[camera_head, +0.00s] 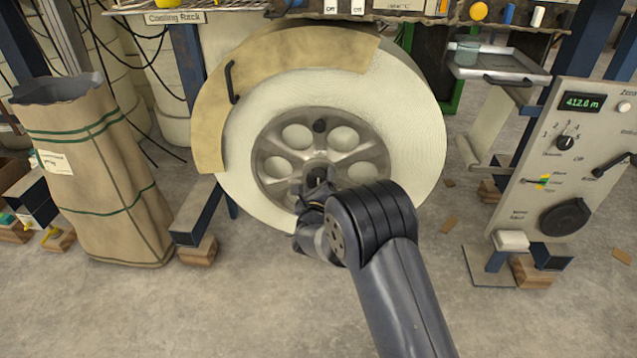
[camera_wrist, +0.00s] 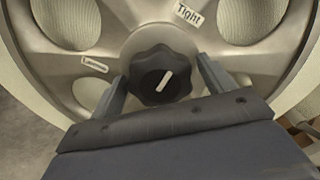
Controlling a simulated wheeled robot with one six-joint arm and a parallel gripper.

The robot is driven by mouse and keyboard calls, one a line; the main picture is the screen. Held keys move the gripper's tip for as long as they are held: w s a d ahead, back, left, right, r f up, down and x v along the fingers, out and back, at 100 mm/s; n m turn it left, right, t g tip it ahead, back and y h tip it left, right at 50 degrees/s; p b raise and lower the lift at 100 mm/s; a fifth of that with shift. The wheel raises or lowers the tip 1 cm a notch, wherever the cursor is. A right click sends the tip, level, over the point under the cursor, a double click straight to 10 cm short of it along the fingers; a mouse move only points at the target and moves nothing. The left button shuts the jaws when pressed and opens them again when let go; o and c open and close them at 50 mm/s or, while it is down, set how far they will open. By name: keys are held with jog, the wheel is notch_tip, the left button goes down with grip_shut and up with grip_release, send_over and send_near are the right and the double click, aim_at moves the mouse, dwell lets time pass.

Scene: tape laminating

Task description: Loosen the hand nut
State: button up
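The hand nut (camera_wrist: 160,76) is a black lobed knob at the centre of a metal reel hub, seen in the wrist view. Its white line tilts up and to the right, roughly toward the "Tight" label (camera_wrist: 189,14). A second label (camera_wrist: 94,65), apparently "Loosened", lies to the nut's left. My gripper (camera_wrist: 161,71) is open, one finger at each side of the nut. A small gap seems to show at both sides; I cannot tell how deep the fingers reach. In the head view my gripper (camera_head: 318,178) is in front of the hub (camera_head: 275,142) and hides the nut.
The hub carries a large white tape roll (camera_head: 412,125) with a tan cover (camera_head: 212,100) at its upper left. A brown paper sack (camera_head: 95,175) stands at left. A control panel (camera_head: 565,165) reading about 412.0 m stands at right. Concrete floor is clear in front.

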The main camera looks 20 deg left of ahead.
jog(key=c, duration=0.8)
jog(key=shift+c, duration=0.2)
jog(key=shift+n, duration=0.3)
jog(key=n, duration=0.4)
jog(key=shift+n, duration=0.3)
jog(key=n, duration=1.1)
jog(key=shift+n, duration=0.4)
jog(key=n, duration=0.3)
jog(key=shift+p, duration=0.35)
jog(key=shift+n+p, duration=0.3)
jog(key=shift+n, duration=1.8)
